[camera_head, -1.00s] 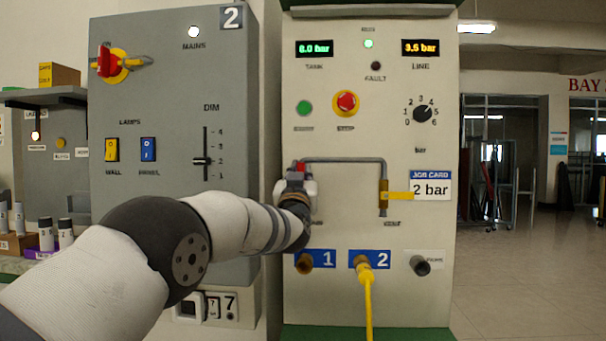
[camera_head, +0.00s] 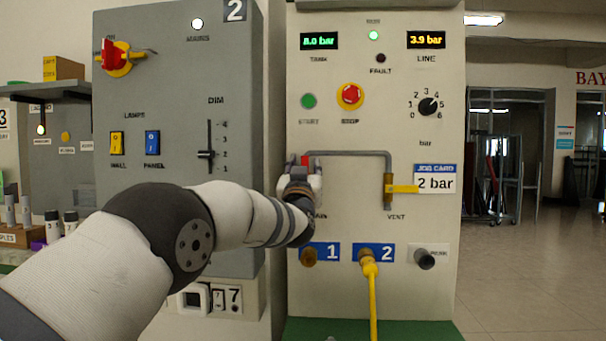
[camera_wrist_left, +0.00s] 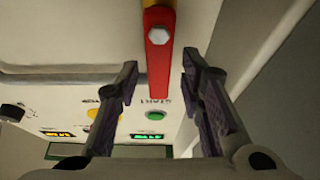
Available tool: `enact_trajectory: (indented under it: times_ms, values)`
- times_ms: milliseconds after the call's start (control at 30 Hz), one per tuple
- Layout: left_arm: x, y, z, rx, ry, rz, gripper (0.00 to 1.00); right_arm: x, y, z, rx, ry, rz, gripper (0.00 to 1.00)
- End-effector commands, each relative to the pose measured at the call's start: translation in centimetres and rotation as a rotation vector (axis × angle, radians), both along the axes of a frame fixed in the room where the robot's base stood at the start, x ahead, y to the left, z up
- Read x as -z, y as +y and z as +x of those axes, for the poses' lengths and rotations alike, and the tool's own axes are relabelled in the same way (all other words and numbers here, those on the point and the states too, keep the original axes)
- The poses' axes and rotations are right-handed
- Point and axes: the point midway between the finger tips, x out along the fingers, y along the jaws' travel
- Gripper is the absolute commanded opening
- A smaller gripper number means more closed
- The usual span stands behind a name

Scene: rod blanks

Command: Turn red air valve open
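The red valve handle (camera_head: 305,160) shows just above my left gripper on the cream panel, at the left end of a grey pipe. The gripper and wrist hide most of the valve. In the left wrist view the red handle (camera_wrist_left: 159,60) is a long bar with a silver bolt, and its end lies between the fingers. My left gripper (camera_head: 301,182) is at the valve. In the wrist view its two fingers (camera_wrist_left: 160,80) are apart on either side of the handle, with a visible gap on each side. My right gripper is not in view.
A yellow vent lever (camera_head: 403,189) sits at the pipe's right end, near a job card (camera_head: 435,183) reading 2 bar. A yellow hose (camera_head: 373,300) hangs from port 2. The red stop button (camera_head: 351,94) and the pressure dial (camera_head: 428,106) are above. The grey lamp panel (camera_head: 180,90) stands left.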

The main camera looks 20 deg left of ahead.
Motion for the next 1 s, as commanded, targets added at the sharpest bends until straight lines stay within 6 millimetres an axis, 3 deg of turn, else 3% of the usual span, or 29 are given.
enact_trajectory:
  times_ms: [533,700,1000]
  values:
    - [3.8,-2.7,-9.3,0.0,-0.002,0.001,0.35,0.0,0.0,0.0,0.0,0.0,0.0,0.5]
    - [4.2,-3.0,-10.3,0.0,-0.003,0.0,0.35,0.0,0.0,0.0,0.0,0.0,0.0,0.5]
    - [4.3,-3.0,-10.3,0.0,-0.002,0.0,0.35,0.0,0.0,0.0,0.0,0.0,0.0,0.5]
